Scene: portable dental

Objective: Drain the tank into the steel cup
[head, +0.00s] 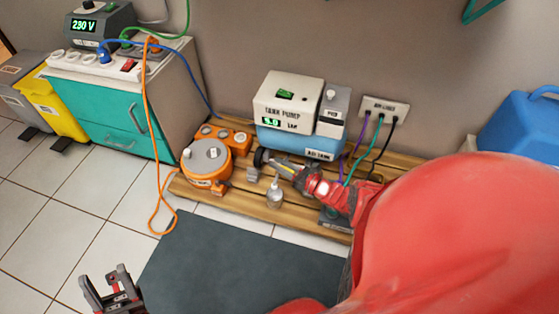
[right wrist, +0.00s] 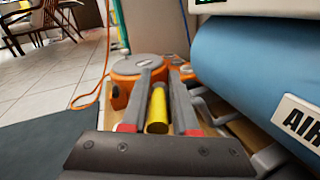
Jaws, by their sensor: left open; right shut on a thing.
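The blue air tank (head: 270,135) lies under the white tank pump box (head: 290,95), whose display appears to read 5.0 bar. In the right wrist view the tank (right wrist: 240,70) fills the right side. My right gripper (head: 284,168) is at the tank's lower front. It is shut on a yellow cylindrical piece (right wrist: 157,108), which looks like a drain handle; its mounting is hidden. The steel cup (head: 274,196), small and grey, stands upright on the wooden pallet just below my right gripper. My left gripper (head: 112,289) is open and empty over the floor at lower left.
The wooden pallet (head: 235,199) also bears an orange round unit (head: 206,160). An orange cable (head: 147,110) hangs to the floor at left. A wall outlet (head: 384,107) with several cords is behind. A blue container (head: 520,125) stands at right. A dark mat (head: 235,265) lies clear in front.

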